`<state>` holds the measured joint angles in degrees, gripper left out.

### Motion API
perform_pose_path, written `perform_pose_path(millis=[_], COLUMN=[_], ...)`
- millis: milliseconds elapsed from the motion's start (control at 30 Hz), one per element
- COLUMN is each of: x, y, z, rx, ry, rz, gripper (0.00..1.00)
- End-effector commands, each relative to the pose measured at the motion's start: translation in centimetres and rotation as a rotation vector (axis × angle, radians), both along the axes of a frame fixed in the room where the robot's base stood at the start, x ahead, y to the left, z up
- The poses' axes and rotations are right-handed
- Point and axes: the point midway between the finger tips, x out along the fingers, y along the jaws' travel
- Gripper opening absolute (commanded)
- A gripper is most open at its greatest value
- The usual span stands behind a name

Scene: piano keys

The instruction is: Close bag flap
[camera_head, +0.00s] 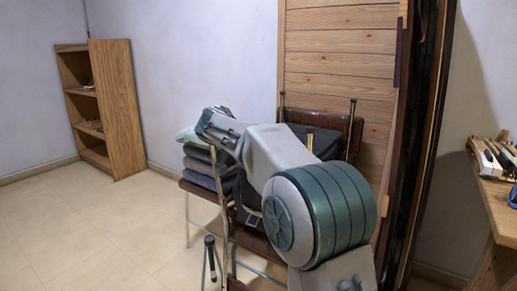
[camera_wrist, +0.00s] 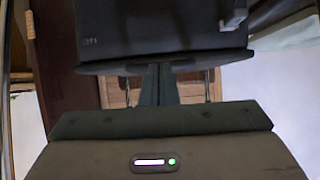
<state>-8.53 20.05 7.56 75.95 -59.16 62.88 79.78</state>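A dark bag (camera_head: 325,143) sits on a brown chair against the wooden door, partly hidden by my arm. In the wrist view a black panel with small light lettering, apparently the bag's flap (camera_wrist: 160,30), fills the top middle. Its lower edge spans the picture above my gripper body. My gripper (camera_wrist: 158,75) has two teal fingers side by side with no clear gap, pointing toward that edge. Their tips are hidden at or behind it, so I cannot tell whether they touch it.
The chair's brown back (camera_head: 347,130) has metal posts. A stack of folded clothes (camera_head: 205,165) lies on a seat at its left. A wooden shelf (camera_head: 118,110) stands far left. A wooden bench (camera_head: 495,200) with piano keys is at the right. The left floor is clear.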

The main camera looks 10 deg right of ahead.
Motion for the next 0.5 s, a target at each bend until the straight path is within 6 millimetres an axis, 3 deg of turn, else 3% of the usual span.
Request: perform_pose_path(millis=[167,200,500], x=[-0.5,-1.2,-4.9], y=[0.2,1.0,4.9], z=[4.4,2.9,0.1], rx=[-0.002,-0.004,-0.004], ry=[-0.016,-0.009,-0.016], rz=[-0.003,0.001,0.005], gripper=[0.00,0.00,0.00])
